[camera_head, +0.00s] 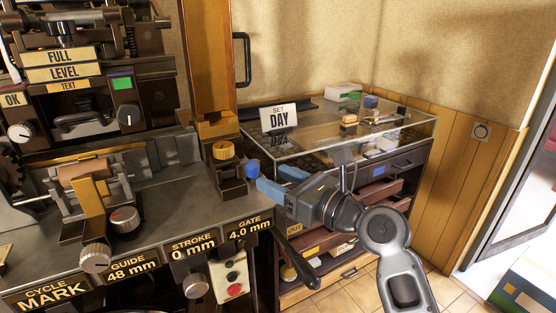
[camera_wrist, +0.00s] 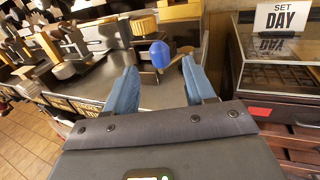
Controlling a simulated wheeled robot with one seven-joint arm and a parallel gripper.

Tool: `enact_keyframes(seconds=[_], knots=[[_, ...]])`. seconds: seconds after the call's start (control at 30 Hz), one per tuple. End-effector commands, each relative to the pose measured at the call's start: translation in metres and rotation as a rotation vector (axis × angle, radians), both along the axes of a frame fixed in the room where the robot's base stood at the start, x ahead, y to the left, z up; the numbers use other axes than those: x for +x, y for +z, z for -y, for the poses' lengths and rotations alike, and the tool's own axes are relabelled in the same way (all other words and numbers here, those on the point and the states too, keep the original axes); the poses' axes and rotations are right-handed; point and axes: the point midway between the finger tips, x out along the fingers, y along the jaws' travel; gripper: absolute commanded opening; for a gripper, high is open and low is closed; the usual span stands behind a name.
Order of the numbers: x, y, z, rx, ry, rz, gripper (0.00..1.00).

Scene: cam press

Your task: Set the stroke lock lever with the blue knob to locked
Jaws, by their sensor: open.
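The stroke lock lever's blue knob (camera_head: 252,168) is at the right end of the press bed, near a brown block with an orange knob. In the wrist view the blue knob (camera_wrist: 160,54) stands a little beyond and between my fingertips. My gripper (camera_head: 276,188) is open, its blue fingers pointing left toward the knob. In the wrist view my gripper (camera_wrist: 158,80) shows an empty gap between the fingers. Whether a finger touches the knob I cannot tell. The lever's shaft is mostly hidden, and no locked mark is readable.
The press panel (camera_head: 150,262) carries dials and labels, including "STROKE 0 mm" and "GATE 4.0 mm". A control box (camera_head: 232,283) with a red button hangs below. A glass-topped cabinet (camera_head: 420,130) with a "SET DAY" sign (camera_head: 279,117) stands behind my gripper. A dark handle (camera_head: 297,257) projects below my gripper.

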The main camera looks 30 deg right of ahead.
Motion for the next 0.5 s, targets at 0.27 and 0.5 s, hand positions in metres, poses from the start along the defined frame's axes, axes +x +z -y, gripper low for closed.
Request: enact_keyframes(seconds=[0.27, 0.5], knots=[[0.034, 0.001, -0.013, 0.002, 0.002, 0.000, 0.54], [0.063, 0.000, -0.024, 0.000, 0.001, 0.000, 0.54]])
